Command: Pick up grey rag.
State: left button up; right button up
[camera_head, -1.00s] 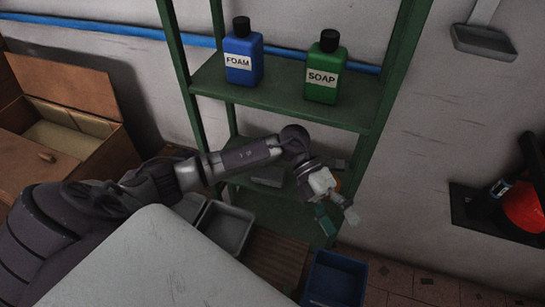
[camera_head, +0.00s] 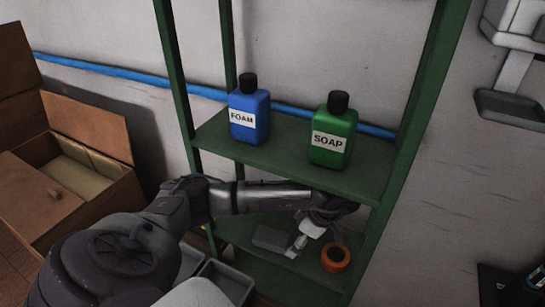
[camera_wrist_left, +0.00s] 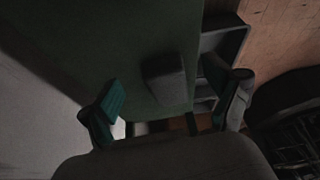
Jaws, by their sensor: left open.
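A grey folded block-like piece (camera_head: 272,239), which looks like the grey rag, lies on the lower green shelf in the head view. In the left wrist view the same grey piece (camera_wrist_left: 165,78) lies on the green surface, ahead of and between the open fingers. My left gripper (camera_head: 298,244) is at the lower shelf, just right of the grey piece. The wrist view shows its fingers (camera_wrist_left: 178,90) spread apart with nothing between the tips. The shelf above and my arm hide part of the lower shelf. My right gripper is not in view.
An orange ring (camera_head: 336,258) lies on the lower shelf, right of my gripper. A blue FOAM bottle (camera_head: 249,112) and a green SOAP bottle (camera_head: 333,133) stand on the upper shelf (camera_head: 280,165), above my forearm. Green posts bound the shelf. Grey trays (camera_head: 225,282) sit below left.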

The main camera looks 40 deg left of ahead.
aim_at(274, 236)
pick_arm(q)
jog(key=shift+s+a, duration=0.2)
jog(key=shift+a, duration=0.3)
jog(key=shift+s+a, duration=0.2)
jog(key=shift+a, duration=0.25)
jog(key=shift+s+a+f, duration=0.1)
jog(key=shift+s+a, duration=0.2)
jog(key=shift+a, duration=0.35)
jog(key=shift+s+a+f, duration=0.1)
jog(key=shift+s+a, duration=0.2)
jog(key=shift+a, duration=0.3)
jog(key=shift+s+a+f, duration=0.3)
jog(key=shift+a+f, duration=0.3)
jog(key=shift+f, duration=0.2)
jog(key=shift+a+f, duration=0.15)
jog(key=shift+f, duration=0.25)
jog(key=shift+f+b, duration=0.3)
jog(key=shift+b, duration=0.1)
jog(key=c, duration=1.1)
jog(key=shift+c, duration=0.2)
jog(key=shift+r, duration=0.1)
